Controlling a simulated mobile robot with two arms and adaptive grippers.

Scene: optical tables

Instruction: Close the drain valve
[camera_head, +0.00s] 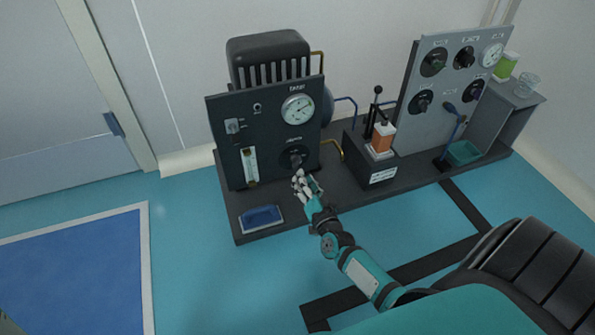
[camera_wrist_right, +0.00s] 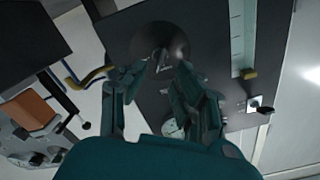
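A dark round knob (camera_head: 294,157) sits low on the black panel (camera_head: 228,125) of the left unit. Its label is too small to read, so I cannot tell whether it is the drain valve. My right gripper (camera_head: 303,178) is just in front of and below this knob. In the right wrist view the dark knob (camera_wrist_right: 160,42) lies just beyond the fingertips (camera_wrist_right: 160,70). The fingers are spread apart with nothing between them, and I see no clear contact. My left gripper is not in view.
A pressure gauge (camera_head: 297,109) and a flow tube (camera_head: 250,166) share the panel. A blue tray (camera_head: 261,218) lies on the base at left. A grey panel (camera_head: 410,105) with several knobs is farther right.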

